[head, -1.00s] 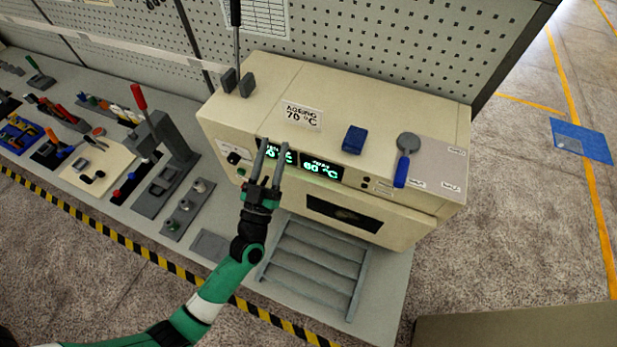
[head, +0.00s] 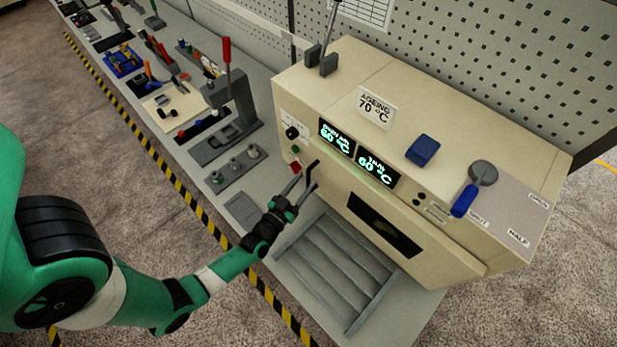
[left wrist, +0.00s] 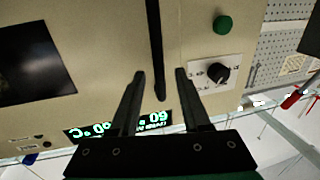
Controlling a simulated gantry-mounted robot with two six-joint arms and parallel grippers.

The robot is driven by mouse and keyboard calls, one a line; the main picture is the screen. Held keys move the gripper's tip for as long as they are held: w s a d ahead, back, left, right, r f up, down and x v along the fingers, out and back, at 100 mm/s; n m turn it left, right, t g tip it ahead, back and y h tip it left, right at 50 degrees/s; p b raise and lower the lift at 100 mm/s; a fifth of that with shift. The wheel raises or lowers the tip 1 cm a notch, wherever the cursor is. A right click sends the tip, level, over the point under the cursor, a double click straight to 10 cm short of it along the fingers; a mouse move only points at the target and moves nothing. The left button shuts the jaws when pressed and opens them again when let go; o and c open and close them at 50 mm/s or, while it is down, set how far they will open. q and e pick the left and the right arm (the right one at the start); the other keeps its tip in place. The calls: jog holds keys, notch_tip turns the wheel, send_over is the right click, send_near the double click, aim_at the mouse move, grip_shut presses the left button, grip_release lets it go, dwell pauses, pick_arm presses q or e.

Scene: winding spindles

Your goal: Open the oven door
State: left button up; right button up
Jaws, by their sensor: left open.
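The oven (head: 430,170) is a cream box on the bench. Its front door has a dark window (head: 384,225) and looks shut. My left gripper (head: 303,172) is open and empty at the left edge of the door, below the displays. In the left wrist view, a dark vertical bar (left wrist: 154,45), which looks like the door handle, runs between the fingertips (left wrist: 159,73). A gap shows on each side of it. How deep the fingers reach around the bar cannot be told. In the head view the fingers mostly hide the bar. My right gripper is not in view.
Green displays (head: 358,152) and a black dial (head: 292,133) sit on the oven front. A slatted rack (head: 345,270) lies before the door. A lever press (head: 232,100) stands left.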

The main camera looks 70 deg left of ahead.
pick_arm(q)
jog(key=shift+x, duration=1.5)
jog(key=shift+c, duration=0.4)
grip_shut()
